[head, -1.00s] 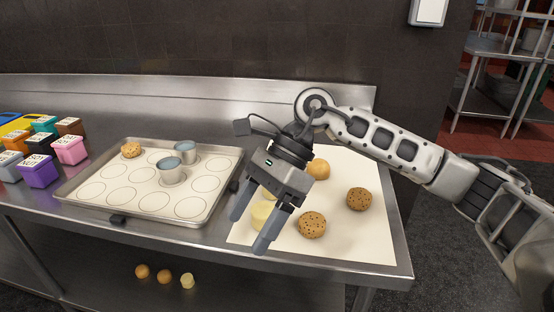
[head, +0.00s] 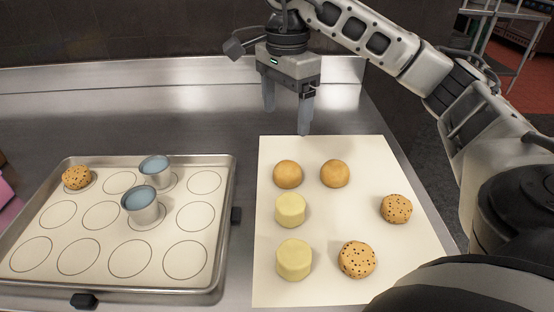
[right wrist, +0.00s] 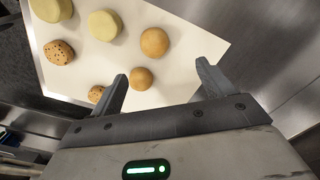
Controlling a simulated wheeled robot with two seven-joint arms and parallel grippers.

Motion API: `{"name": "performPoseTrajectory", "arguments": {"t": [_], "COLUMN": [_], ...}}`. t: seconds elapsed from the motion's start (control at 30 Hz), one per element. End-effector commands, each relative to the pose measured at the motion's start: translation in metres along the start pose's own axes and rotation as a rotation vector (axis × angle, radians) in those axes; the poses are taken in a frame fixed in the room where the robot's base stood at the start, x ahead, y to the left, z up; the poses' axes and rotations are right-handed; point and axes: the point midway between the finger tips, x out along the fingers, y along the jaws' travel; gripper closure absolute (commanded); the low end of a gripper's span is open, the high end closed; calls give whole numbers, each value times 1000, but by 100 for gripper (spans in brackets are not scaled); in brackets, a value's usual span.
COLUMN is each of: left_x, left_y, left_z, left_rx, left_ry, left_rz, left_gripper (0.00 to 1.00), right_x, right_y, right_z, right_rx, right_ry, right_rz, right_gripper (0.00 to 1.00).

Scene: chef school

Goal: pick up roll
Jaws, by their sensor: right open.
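Two smooth tan balls, which look like rolls, sit side by side near the far edge of the white paper sheet: a left roll (head: 287,174) and a right roll (head: 334,173). Both also show in the right wrist view, one roll (right wrist: 154,41) beyond the other roll (right wrist: 141,78). My right gripper (head: 286,119) is open and empty, fingers pointing down, above the counter just beyond the sheet's far edge. In the right wrist view the gripper (right wrist: 162,72) has its fingers wide apart, with nothing between them. My left gripper is not in view.
The white sheet (head: 325,292) also holds two pale cylinders (head: 291,210) and two speckled rounds (head: 396,209). To its left lies a metal tray (head: 232,180) with printed circles, two metal cups (head: 143,206) and a speckled ball (head: 77,177). The counter behind is clear.

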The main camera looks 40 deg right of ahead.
Motion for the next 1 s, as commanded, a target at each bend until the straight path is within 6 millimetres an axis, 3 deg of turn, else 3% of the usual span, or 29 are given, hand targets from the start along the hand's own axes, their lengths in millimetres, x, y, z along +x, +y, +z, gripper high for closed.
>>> {"name": "performPoseTrajectory", "arguments": {"t": [0.03, 0.23, 0.57, 0.83, 1.0], "left_x": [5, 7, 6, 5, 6], "left_y": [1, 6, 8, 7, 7], "left_z": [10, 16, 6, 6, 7], "left_rx": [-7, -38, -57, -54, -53], "left_ry": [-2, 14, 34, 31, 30], "left_rz": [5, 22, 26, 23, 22], "left_gripper": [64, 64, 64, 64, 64], "right_x": [20, 61, 85, 123, 131], "right_y": [1, 1, 2, 9, 8], "right_z": [1, 1, 0, -4, -4], "right_rx": [-3, 0, -1, 0, 0], "right_ry": [-1, -2, -1, -1, -1], "right_rz": [6, 4, 2, 4, 0], "right_gripper": [20, 20, 20, 20, 20]}}
